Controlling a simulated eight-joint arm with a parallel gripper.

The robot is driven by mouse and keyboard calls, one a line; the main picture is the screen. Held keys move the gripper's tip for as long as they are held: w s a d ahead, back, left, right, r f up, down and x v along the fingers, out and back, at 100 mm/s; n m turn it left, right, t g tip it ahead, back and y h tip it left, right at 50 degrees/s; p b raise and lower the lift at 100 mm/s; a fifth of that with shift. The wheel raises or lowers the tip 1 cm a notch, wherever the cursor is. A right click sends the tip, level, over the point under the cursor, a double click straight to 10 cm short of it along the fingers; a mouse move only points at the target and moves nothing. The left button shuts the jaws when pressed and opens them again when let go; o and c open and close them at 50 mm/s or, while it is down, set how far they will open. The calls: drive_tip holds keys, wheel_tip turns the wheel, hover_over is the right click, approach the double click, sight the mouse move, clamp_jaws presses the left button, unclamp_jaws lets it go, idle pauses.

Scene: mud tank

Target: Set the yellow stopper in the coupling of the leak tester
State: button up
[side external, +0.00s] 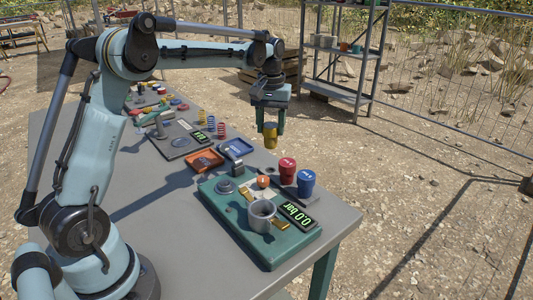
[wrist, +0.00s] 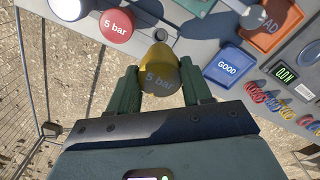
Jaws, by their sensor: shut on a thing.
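My gripper (side external: 270,127) is shut on the yellow stopper (side external: 270,136) and holds it in the air beyond the far side of the leak tester. In the wrist view the yellow stopper (wrist: 160,72), marked "5 bar", sits between both green fingers. The leak tester is a green box (side external: 280,254) at the table's near end. Its grey ring-shaped coupling (side external: 262,216) stands open on top, with nothing seen in it. The tester's display (side external: 297,215) shows 0.0 bar.
A red stopper (side external: 287,170) and a blue stopper (side external: 306,183) stand beside the tester. An orange tray (side external: 204,161) and a blue tray (side external: 235,149) lie behind it; the wrist view shows the blue one marked "GOOD" (wrist: 227,70). Coloured rings and springs (side external: 209,122) lie farther back.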

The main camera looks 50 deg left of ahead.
drive_tip(key=shift+s+d+r, duration=0.2)
drive_tip(key=shift+d+r, duration=0.2)
drive_tip(key=shift+r, duration=0.2)
drive_tip(key=shift+s+d+r, duration=0.2)
drive_tip(key=shift+d+r, duration=0.2)
drive_tip(key=shift+r, duration=0.15)
drive_tip(key=s+d+m, duration=0.4)
drive_tip(key=s+d, duration=1.1)
drive_tip(key=shift+s+a+f, duration=0.1)
drive_tip(key=shift+f, duration=2.35)
drive_tip(key=shift+f, duration=1.1)
drive_tip(key=o, duration=1.5)
drive_tip(key=shift+o, duration=0.2)
drive_tip(key=shift+r, duration=0.1)
